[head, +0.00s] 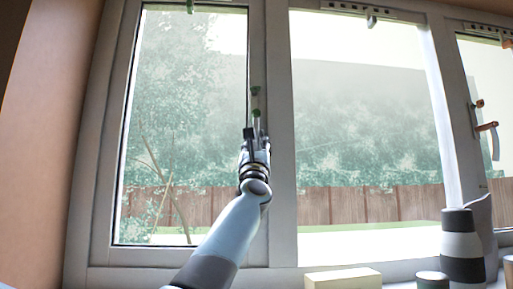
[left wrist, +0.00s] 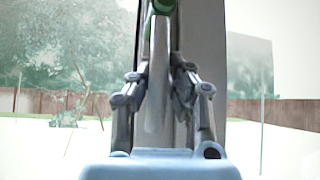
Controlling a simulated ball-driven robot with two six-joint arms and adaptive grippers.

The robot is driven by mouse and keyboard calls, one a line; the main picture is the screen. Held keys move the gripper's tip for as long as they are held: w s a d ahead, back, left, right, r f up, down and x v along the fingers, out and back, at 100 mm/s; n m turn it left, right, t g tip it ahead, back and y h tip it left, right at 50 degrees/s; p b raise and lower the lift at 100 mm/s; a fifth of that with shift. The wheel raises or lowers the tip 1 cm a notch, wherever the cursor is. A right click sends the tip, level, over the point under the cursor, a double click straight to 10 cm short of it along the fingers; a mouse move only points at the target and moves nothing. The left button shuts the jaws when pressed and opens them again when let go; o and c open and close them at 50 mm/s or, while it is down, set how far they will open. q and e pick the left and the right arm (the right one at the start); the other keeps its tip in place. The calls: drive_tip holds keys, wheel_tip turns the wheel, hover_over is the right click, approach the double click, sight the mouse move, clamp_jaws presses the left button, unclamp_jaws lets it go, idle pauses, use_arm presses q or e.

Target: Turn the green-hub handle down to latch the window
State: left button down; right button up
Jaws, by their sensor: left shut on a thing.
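The green-hub handle (head: 256,114) is on the frame upright between the left and middle panes. In the left wrist view its silver lever (left wrist: 158,75) runs down from the green hub (left wrist: 163,6) at the top edge, nearly upright. My left gripper (head: 256,142) reaches up from below, just under the hub. In the left wrist view the fingers of my left gripper (left wrist: 157,98) are on either side of the lever and shut on it. The gripper hides the lever's lower part in the head view. The left window sash (head: 257,45) looks flush with its frame. My right gripper is not in view.
Another handle, with an orange hub (head: 478,104), is on the right frame. On the sill stand a black-and-white banded bottle (head: 462,246), a small dark-topped pot (head: 432,281) and a cream block (head: 343,279). The space before the left pane is clear apart from my arm.

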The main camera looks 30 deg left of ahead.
use_arm(q)
drive_tip(key=shift+y, duration=0.3)
drive_tip(key=c, duration=1.2)
unclamp_jaws()
drive_tip(key=shift+s+a, duration=0.1)
drive_tip(key=shift+a, duration=0.05)
drive_tip(key=shift+f, duration=0.15)
drive_tip(key=v, duration=1.2)
